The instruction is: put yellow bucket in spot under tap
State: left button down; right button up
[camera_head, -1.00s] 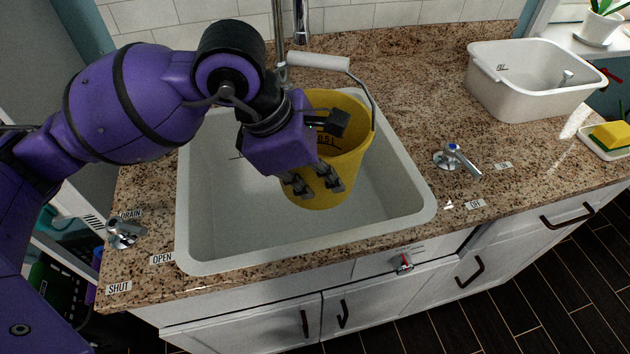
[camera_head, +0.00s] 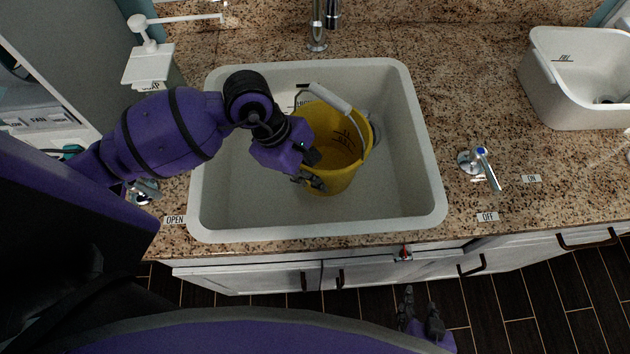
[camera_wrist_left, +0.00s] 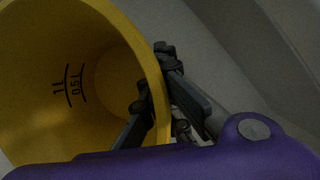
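The yellow bucket (camera_head: 345,165), with a white-gripped wire handle (camera_head: 330,97), is inside the white sink (camera_head: 420,185), slightly tilted. I cannot tell whether it touches the sink floor. My left gripper (camera_head: 312,170) is at the bucket's left side. In the left wrist view, the bucket (camera_wrist_left: 40,125) has its rim between the fingers (camera_wrist_left: 155,85), one inside and one outside, closed on the wall. A dark marking (camera_head: 303,97) on the sink floor shows behind the bucket, partly hidden. The tap (camera_head: 318,35) stands behind the sink. My right gripper (camera_head: 421,302) is empty with fingers apart, low in front of the cabinets.
A faucet handle (camera_head: 480,165) with ON and OFF labels is right of the sink. A white tub (camera_head: 575,100) stands on the counter at right. A soap dispenser (camera_head: 150,65) is at the back left. A drain (camera_head: 375,130) is beside the bucket.

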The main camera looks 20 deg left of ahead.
pick_arm(q)
notch_tip(320, 180, down, 5)
jog(key=shift+f, duration=0.2)
jog(key=c, duration=2)
grip_release()
jog(key=shift+r, duration=0.1)
jog(key=v, duration=1.2)
